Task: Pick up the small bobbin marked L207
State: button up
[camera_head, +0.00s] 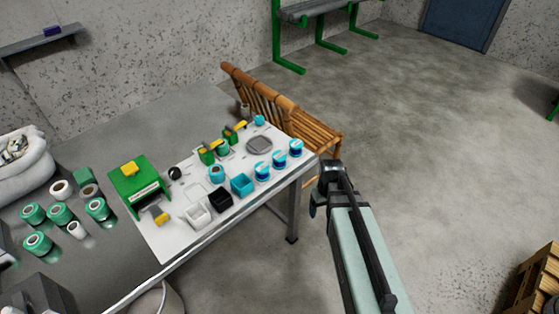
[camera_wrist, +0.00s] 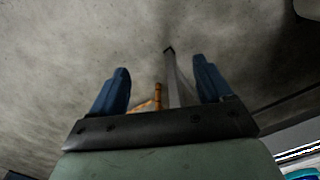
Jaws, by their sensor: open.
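Several small blue-and-white bobbins stand in a slanted row near the right end of the white mat: one in front (camera_head: 262,171), one in the middle (camera_head: 279,160) and one nearest the corner (camera_head: 296,148). Another blue bobbin (camera_head: 217,174) stands further left. Their markings are too small to read, so I cannot tell which is L207. My gripper (camera_head: 318,201) is beyond the table's right edge, apart from the bobbins. In the wrist view my gripper (camera_wrist: 161,65) has its two blue fingers wide apart with nothing between them.
The white mat (camera_head: 180,238) also holds small black, white and teal bins, a grey round dish (camera_head: 259,145) and a green box (camera_head: 140,184). Larger green spools (camera_head: 60,214) stand at left. A wooden bench (camera_head: 300,118) is close behind the table. Open floor lies right.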

jog(key=w+a+r+n, duration=0.7)
jog(key=w+a+r, duration=0.1)
jog(key=w+r, duration=0.35)
notch_tip(320, 180, up, 12)
jog(key=n, duration=0.7)
send_over(280, 155)
notch_tip(280, 155, down, 8)
jog(key=shift+d+f, duration=0.15)
jog(key=shift+f, duration=2.75)
jog(key=shift+c, duration=0.2)
jog(key=c, duration=1)
